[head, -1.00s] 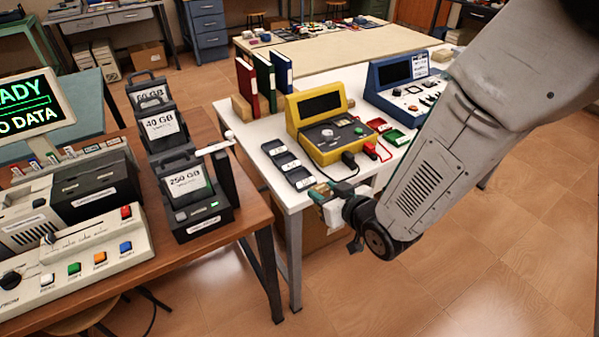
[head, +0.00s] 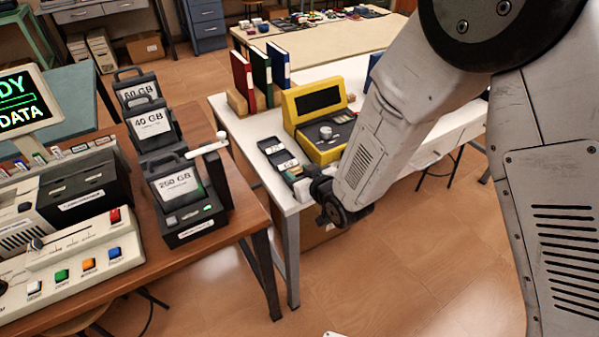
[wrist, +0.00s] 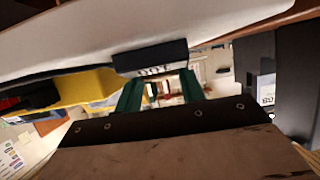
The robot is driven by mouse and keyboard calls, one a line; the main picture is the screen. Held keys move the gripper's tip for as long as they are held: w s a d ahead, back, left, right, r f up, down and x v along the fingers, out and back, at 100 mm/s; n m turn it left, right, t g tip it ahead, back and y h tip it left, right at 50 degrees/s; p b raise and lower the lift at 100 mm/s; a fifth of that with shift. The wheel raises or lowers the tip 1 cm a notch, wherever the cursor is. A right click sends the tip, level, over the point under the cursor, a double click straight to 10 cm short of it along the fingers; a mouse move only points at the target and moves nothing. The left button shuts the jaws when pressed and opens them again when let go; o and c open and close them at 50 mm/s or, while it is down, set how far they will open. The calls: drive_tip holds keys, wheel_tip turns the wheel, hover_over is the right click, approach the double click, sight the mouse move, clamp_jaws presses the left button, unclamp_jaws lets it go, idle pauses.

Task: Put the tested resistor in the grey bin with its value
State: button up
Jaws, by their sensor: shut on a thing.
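The grey bins form a row at the left edge of the white table; the far bin (head: 270,145) and the middle bin (head: 284,161) show in the head view. The near bin is largely hidden by my gripper (head: 306,187), which is at that end of the row. In the wrist view, a dark bin with a white label (wrist: 150,58) lies just beyond the green fingers of my gripper (wrist: 160,92). The fingers are shut on the resistor, but it is too small and blurred to make out between them. I cannot tell its height above the bin.
A brown desk (head: 232,222) with labelled drive docks (head: 180,200) is at the left, across a narrow gap. My arm hides the table's right part.

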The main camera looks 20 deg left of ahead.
drive_tip(key=shift+f, duration=0.2)
drive_tip(key=shift+s+d+f, duration=0.15)
drive_tip(key=shift+d+f, duration=0.05)
drive_tip(key=shift+f, duration=0.15)
drive_tip(key=o, duration=0.9)
drive_tip(key=shift+o, duration=0.3)
drive_tip(key=shift+r, duration=0.5)
drive_tip(key=v, duration=1.1)
drive_tip(key=shift+s+d+r, duration=0.2)
drive_tip(key=shift+r, duration=0.1)
